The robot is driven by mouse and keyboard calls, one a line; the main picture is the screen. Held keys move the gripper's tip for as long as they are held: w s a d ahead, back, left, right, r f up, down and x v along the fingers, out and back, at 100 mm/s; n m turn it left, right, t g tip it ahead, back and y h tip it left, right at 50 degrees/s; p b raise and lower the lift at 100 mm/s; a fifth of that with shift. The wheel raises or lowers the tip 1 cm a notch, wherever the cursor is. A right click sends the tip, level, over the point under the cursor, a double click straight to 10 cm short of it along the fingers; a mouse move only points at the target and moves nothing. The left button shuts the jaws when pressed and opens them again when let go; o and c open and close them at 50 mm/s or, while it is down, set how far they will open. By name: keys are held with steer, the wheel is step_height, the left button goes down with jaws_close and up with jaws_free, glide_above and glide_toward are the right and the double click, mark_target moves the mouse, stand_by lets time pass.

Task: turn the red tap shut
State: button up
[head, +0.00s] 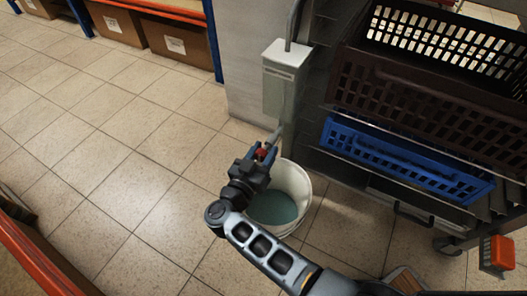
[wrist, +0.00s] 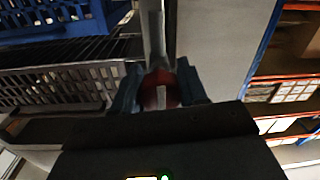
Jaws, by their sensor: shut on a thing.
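The red tap (head: 262,153) sits at the lower end of a grey pipe, below a pale box (head: 286,72) on the wall pillar. In the wrist view the red tap (wrist: 158,92) shows between the two blue-grey fingers, with the pipe (wrist: 157,35) rising above it. My gripper (head: 263,154) is shut on the red tap, with a finger on each side of it; it also shows in the wrist view (wrist: 158,95). The fingers and wrist hide part of the tap. I cannot tell how far the tap is turned.
A white bucket (head: 296,181) holding greenish water (head: 273,208) stands on the floor below the tap. A rack with a blue crate (head: 405,160) and dark crates (head: 430,90) stands close on the right. Tiled floor (head: 120,170) on the left is clear.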

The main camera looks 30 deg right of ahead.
steer(key=m+p, duration=0.1)
steer(key=m, duration=0.2)
steer(key=shift+m, duration=0.4)
steer(key=m, duration=0.4)
steer(key=shift+m, duration=0.3)
steer(key=m, duration=0.4)
steer(key=shift+w+m+h+b, duration=0.1)
steer(key=shift+m+h+b, duration=0.2)
steer(key=shift+m, duration=0.1)
steer(key=m+b, duration=0.1)
steer(key=m, duration=0.3)
steer(key=shift+m, duration=0.4)
steer(key=shift+b, duration=0.3)
steer(key=o, duration=1)
steer(key=shift+r, duration=0.1)
